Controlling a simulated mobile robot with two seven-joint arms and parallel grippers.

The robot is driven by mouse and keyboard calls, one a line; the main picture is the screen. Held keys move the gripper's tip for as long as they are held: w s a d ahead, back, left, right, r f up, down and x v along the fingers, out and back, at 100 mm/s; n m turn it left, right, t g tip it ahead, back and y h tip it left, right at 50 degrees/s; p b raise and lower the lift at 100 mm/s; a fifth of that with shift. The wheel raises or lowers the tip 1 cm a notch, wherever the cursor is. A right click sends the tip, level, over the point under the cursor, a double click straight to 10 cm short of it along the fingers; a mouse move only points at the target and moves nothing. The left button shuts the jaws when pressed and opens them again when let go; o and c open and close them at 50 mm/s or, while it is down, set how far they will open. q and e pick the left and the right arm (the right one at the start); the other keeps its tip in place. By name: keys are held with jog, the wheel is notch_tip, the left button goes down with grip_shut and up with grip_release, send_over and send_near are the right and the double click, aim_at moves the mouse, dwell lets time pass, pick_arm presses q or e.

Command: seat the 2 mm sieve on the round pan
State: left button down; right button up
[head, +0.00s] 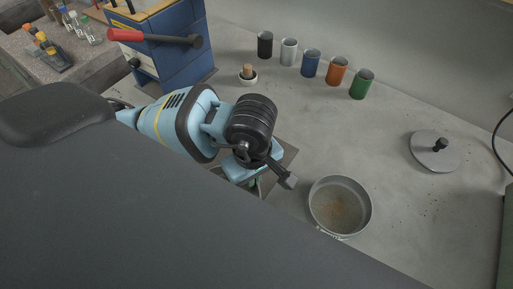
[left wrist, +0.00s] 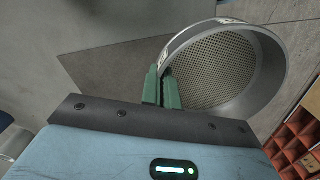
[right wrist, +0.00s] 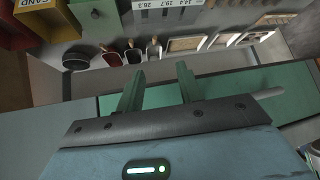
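The 2 mm sieve (left wrist: 268,62) shows in the left wrist view as a steel ring with a perforated tan floor. My left gripper (left wrist: 162,87) is closed on its rim, one green finger on each side of the wall. In the head view a shallow, round grey pan (head: 340,207) with a brown-stained floor stands on the bench, right of my left gripper (head: 258,188). The fingertips and sieve are hidden there, behind the large dark shape in the foreground. My right gripper (right wrist: 158,88) is open and empty, its fingers apart.
A grey lid with a knob (head: 434,151) lies right of the pan. Several coloured cups (head: 311,62) stand in a row behind, near a corked jar (head: 247,75). A blue cabinet with a red-handled lever (head: 155,37) stands back left. Bench between pan and lid is clear.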

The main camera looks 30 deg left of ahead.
pick_arm(q)
jog(key=shift+s+d, duration=0.1)
jog(key=shift+s, duration=0.15)
jog(key=shift+w+a+r+m, duration=0.3)
jog(key=shift+m, duration=0.2)
jog(key=w+a+r+m, duration=0.4)
jog(key=a+r+m, duration=0.1)
jog(key=m, duration=0.6)
jog(key=shift+w+r+m, duration=0.25)
jog(key=shift+r+m, duration=0.05)
jog(key=shift+r, duration=0.1)
jog(key=shift+w+d, duration=0.1)
jog(key=shift+d, duration=0.05)
